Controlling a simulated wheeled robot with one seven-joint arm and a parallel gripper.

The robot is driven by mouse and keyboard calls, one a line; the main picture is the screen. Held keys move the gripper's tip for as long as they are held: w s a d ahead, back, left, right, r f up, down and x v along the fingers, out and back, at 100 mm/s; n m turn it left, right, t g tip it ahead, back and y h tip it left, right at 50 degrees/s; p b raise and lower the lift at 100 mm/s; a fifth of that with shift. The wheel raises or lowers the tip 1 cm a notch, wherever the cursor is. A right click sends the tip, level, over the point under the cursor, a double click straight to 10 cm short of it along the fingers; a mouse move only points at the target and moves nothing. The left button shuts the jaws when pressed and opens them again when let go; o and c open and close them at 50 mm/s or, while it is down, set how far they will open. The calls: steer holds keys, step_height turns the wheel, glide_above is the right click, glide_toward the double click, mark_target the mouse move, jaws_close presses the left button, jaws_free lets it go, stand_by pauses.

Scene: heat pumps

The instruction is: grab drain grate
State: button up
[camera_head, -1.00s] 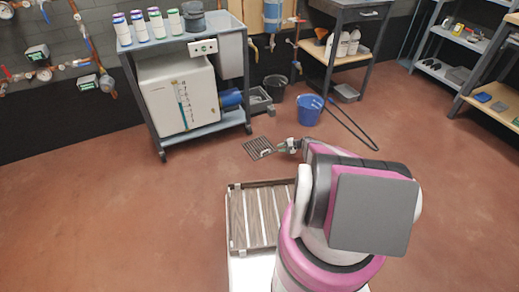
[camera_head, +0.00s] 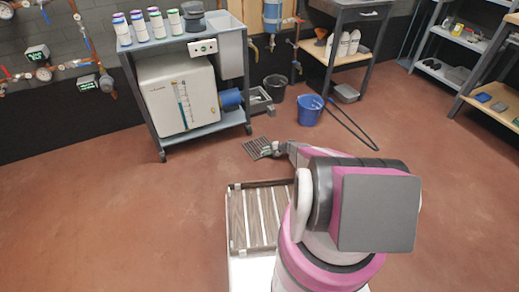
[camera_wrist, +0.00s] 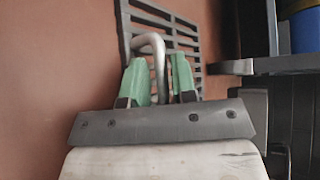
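The drain grate (camera_head: 254,146) is a dark slotted plate on the reddish floor, in front of the white unit's cart. In the wrist view the grate (camera_wrist: 188,38) fills the upper middle, with a bent metal handle (camera_wrist: 150,40) standing up from it. My gripper (camera_head: 268,149) is at the grate's right side in the head view. In the wrist view my gripper (camera_wrist: 160,75) has two green fingertips spread apart. Part of the handle shows in the gap between them, and the left finger overlaps the handle. I cannot tell whether either finger touches it.
The wheeled cart (camera_head: 205,131) with the white unit stands behind the grate. A blue bucket (camera_head: 310,111), a black bucket (camera_head: 274,90) and a dark hose (camera_head: 350,125) are beyond to the right. My slatted tray (camera_head: 237,222) is in front. The floor at left is clear.

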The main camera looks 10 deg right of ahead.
steer(key=shift+a, duration=0.1)
jaws_close()
